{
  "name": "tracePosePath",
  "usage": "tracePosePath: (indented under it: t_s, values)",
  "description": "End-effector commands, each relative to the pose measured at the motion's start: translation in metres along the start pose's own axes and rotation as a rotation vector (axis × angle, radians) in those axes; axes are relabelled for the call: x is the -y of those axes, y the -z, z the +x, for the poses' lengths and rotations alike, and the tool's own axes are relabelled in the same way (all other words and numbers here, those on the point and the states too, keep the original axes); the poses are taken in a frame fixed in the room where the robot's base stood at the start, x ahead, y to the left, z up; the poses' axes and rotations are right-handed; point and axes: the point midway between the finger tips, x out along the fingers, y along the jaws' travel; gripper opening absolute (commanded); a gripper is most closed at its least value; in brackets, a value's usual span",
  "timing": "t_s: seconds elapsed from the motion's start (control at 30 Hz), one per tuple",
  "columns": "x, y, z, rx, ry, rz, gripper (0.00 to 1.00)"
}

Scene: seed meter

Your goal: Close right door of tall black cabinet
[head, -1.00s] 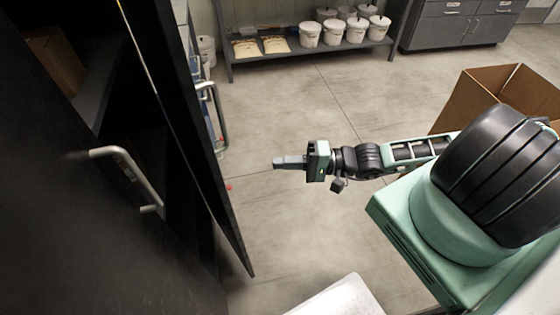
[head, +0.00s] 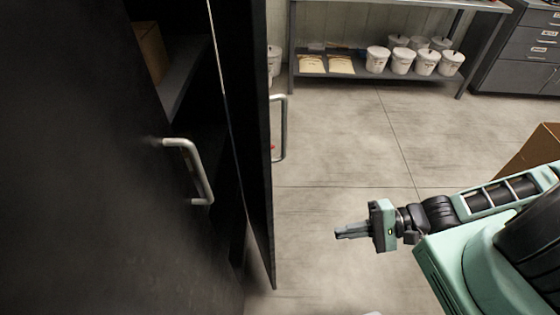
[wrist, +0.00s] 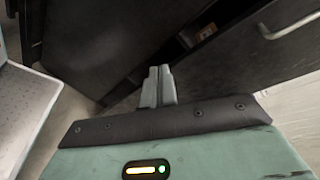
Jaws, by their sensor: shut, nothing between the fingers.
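The tall black cabinet fills the left of the head view. In the wrist view, my gripper's fingers (wrist: 158,85) are together in front of dark panels. A dark panel with a handle (wrist: 290,22) shows at upper right there; I cannot tell which door it is.
An opening shows a cardboard box (head: 150,50) on a cabinet shelf (head: 185,75). A bench (head: 385,76) with white buckets stands at the back, drawers (head: 520,55) at back right. A cardboard carton (head: 535,150) stands right, near my arm. Bare floor (head: 340,150) lies between door and carton.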

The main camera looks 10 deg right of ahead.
Motion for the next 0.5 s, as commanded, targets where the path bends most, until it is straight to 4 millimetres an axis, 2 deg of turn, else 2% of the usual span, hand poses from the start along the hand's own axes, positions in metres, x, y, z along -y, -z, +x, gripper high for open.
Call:
tracePosePath:
  t_s: [0.13,0.27,0.37,0.5]
  values:
    - [0.003,0.015,-0.022,0.010,-0.215,0.246,0.00]
    - [0.024,0.038,-0.034,-0.042,-0.363,0.434,0.00]
    - [0.054,0.056,-0.037,-0.108,-0.449,0.551,0.00]
    - [0.114,0.075,-0.026,-0.212,-0.521,0.678,0.00]
